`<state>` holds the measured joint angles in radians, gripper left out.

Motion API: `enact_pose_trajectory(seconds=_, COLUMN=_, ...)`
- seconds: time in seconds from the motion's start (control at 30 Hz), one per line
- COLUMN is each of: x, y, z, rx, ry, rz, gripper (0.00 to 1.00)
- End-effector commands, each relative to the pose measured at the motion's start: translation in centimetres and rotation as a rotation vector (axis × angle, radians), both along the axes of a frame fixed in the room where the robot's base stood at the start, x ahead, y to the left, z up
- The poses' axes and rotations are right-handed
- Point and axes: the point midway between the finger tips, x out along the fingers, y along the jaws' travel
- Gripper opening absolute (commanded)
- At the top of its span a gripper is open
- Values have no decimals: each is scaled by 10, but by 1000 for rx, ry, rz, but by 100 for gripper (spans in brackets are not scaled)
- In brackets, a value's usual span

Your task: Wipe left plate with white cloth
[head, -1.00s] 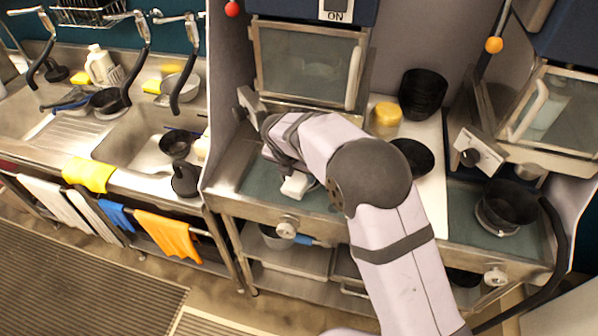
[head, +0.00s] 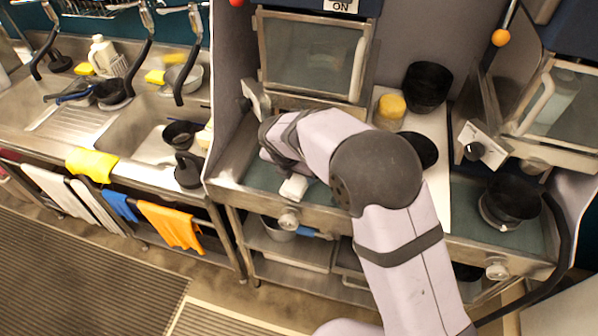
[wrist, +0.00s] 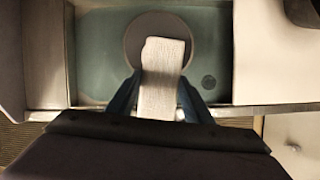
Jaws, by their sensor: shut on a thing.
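My gripper (wrist: 157,98) is shut on the white cloth (wrist: 163,72), with one dark finger at each side of it. The cloth hangs over the left plate, a dark round disc (wrist: 133,45) set in a grey-green surface in the wrist view. The cloth covers the middle of the disc; I cannot tell whether it touches it. In the head view the cloth (head: 293,188) shows at the front of the left grey-green counter panel, below the arm's wrist. The plate and the fingers are hidden there by my arm.
A closed glass-fronted oven (head: 312,55) stands behind the left panel. To the right are a yellow-topped container (head: 390,110), black bowls (head: 427,86) and a white board (head: 436,185). A black pot (head: 510,203) stands on the right panel. A sink is at left.

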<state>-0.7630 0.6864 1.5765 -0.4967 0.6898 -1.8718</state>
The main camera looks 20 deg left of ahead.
Motion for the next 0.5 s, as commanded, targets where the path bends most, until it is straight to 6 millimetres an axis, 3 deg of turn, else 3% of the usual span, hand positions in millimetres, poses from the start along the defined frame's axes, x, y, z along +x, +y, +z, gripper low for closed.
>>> enact_pose_trajectory(seconds=0.23, x=0, y=-2, z=-4, rx=-6, ry=10, rz=-4, gripper=28)
enact_pose_trajectory(seconds=0.5, x=15, y=-2, z=-2, rx=-5, ry=8, rz=-4, gripper=28)
